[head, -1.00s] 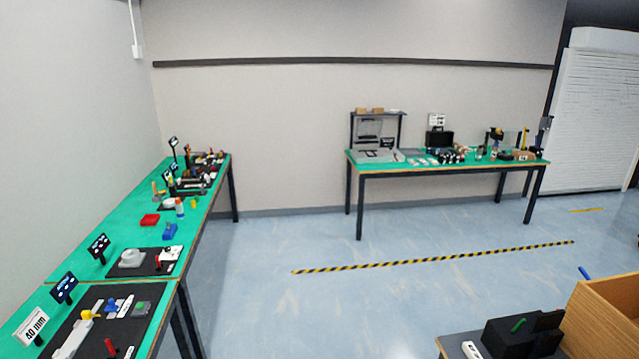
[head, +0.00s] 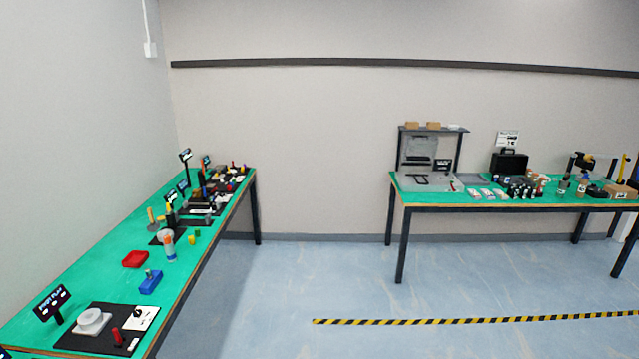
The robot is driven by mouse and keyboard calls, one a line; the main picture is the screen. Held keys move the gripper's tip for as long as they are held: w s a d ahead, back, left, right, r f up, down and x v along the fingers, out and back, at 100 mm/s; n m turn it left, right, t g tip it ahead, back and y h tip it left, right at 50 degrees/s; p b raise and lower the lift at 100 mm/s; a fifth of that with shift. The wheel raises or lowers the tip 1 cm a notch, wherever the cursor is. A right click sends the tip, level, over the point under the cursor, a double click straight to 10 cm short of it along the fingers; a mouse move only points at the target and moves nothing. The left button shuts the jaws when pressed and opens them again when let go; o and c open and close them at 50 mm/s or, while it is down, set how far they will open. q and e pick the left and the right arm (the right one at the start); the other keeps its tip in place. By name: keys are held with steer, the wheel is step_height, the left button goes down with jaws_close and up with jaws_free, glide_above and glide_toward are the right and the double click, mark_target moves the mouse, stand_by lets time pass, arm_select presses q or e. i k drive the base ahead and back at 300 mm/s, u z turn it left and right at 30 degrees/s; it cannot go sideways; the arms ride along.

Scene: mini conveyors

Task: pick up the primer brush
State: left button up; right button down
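I cannot make out a primer brush for certain in the head view. Other small items on the far right table (head: 450,204) are too small to tell apart. Neither of my grippers is in view.
The left table also bears a red tray (head: 135,259), a blue block (head: 150,282) and a black mat with a white round part (head: 92,321). A black case (head: 509,163) stands on the far table. The floor between is clear, with a yellow-black stripe (head: 480,320).

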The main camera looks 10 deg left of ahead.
mark_target(149, 210)
steer(key=u, duration=0.5)
steer(key=i, duration=1.9)
steer(key=u, duration=1)
steer(key=i, duration=0.7)
steer(key=u, duration=0.3)
